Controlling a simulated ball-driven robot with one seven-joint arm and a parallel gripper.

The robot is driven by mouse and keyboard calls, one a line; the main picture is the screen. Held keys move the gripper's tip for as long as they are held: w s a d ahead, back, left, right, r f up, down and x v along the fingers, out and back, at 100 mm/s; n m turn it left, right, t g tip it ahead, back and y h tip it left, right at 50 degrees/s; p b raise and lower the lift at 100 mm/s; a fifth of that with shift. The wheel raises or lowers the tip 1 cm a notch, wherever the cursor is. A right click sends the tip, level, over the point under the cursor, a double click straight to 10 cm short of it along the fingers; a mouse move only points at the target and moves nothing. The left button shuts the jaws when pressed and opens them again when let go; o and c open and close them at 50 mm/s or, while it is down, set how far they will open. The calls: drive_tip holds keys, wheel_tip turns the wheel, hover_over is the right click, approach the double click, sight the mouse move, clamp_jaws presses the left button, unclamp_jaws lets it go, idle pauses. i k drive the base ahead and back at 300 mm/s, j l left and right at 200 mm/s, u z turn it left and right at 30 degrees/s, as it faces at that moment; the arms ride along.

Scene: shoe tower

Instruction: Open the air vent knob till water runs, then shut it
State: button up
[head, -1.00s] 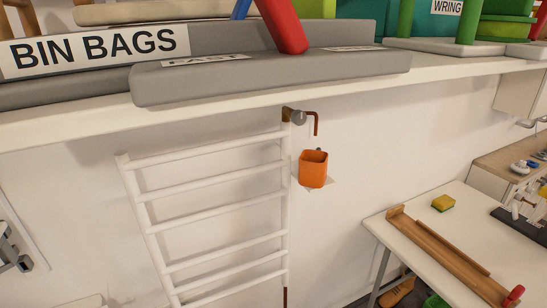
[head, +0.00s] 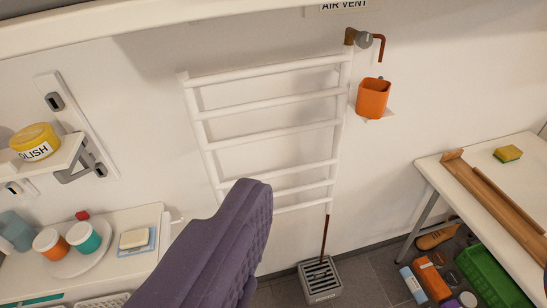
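The air vent knob (head: 363,40) is a small grey round piece on a brown fitting at the top right corner of the white ladder radiator (head: 262,124). A bent copper spout (head: 380,44) points down beside it. No water shows at the spout. An orange cup (head: 373,98) stands below it on a small white wall shelf (head: 387,114). The cup's inside is too small to read. A purple ribbed piece (head: 222,245) is close to the camera at bottom middle; I cannot tell whether it belongs to my gripper. No fingertips show at the knob.
A white table (head: 460,175) with a wooden rail and sponge (head: 508,153) stands right. A grey grated box (head: 320,279) is on the floor. A counter and wall shelf with jars are left.

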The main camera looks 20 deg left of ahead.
sight(364, 39)
drive_tip(key=i+l, duration=0.15)
drive_tip(key=l, duration=0.25)
drive_tip(key=i+l+z, duration=0.1)
drive_tip(key=l, duration=0.35)
drive_tip(key=i+j, duration=0.1)
drive_tip(key=i, duration=0.3)
drive_tip(key=i+j, duration=0.1)
drive_tip(key=i, duration=0.25)
